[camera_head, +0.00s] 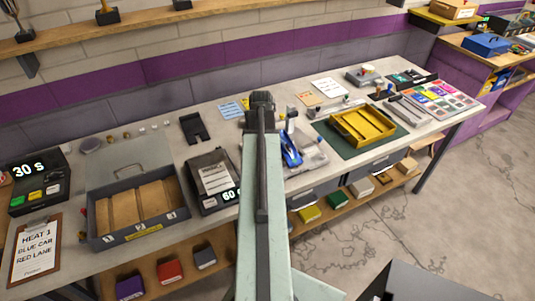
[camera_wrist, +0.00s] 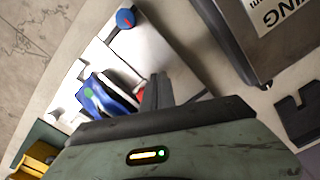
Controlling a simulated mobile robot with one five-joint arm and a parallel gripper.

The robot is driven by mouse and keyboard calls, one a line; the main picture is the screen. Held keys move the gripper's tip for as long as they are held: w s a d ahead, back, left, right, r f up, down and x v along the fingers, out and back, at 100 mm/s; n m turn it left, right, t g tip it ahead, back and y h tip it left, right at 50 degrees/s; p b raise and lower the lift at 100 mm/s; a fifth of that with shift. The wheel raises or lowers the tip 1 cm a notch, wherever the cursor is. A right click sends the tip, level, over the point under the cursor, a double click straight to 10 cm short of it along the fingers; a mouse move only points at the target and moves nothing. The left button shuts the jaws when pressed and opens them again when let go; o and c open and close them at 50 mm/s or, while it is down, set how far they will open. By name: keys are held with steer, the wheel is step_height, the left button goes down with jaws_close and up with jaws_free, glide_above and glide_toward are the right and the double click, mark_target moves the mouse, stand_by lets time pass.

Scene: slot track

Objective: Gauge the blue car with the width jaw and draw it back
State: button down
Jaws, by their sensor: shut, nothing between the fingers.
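The blue car (camera_head: 291,149) sits on a light grey plate (camera_head: 310,157) right of my arm. In the wrist view the blue car (camera_wrist: 108,98) shows a white stripe and a green spot, left of my fingers. My gripper (camera_head: 262,98) points away over the bench; it is shut and empty. Its dark fingers (camera_wrist: 158,91) are together over the shiny plate, apart from the car. A round blue knob with a red mark (camera_wrist: 125,19) is at the plate's far end. I cannot make out which part is the width jaw; my arm hides some of the fixture.
A yellow tray (camera_head: 362,127) lies on a green mat to the right. A wall shelf (camera_head: 150,22) runs above.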

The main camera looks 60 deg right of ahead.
step_height(320, 180, up, 8)
steer(key=p, duration=0.8)
stand_by(1.0)
